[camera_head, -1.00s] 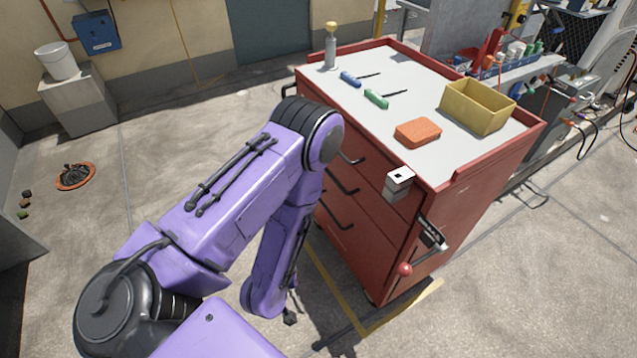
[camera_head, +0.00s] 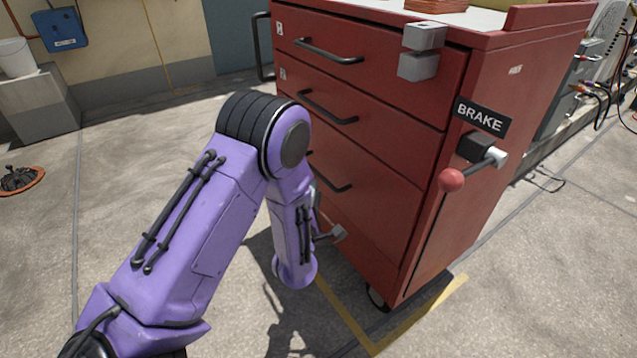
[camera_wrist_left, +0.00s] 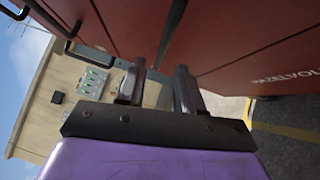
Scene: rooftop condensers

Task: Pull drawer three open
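The red cabinet (camera_head: 470,200) stands at right in the head view, its drawer fronts flush and shut. Drawer three (camera_head: 365,190), counted from the top, has a black bar handle (camera_head: 333,182) partly hidden behind my left arm. My left gripper (camera_head: 330,236) is low in front of the cabinet, below that handle and partly hidden by my arm. In the left wrist view its two dark fingers (camera_wrist_left: 158,90) are apart, with no object clearly between them. Red drawer fronts (camera_wrist_left: 130,25) lie just beyond the fingers. My right gripper is not in view.
A grey block (camera_head: 420,52) sits at the top drawer's right end. A brake lever with a red knob (camera_head: 451,180) sticks out of the cabinet's side. A yellow floor line (camera_head: 420,318) runs by its base. The concrete floor at left is mostly clear.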

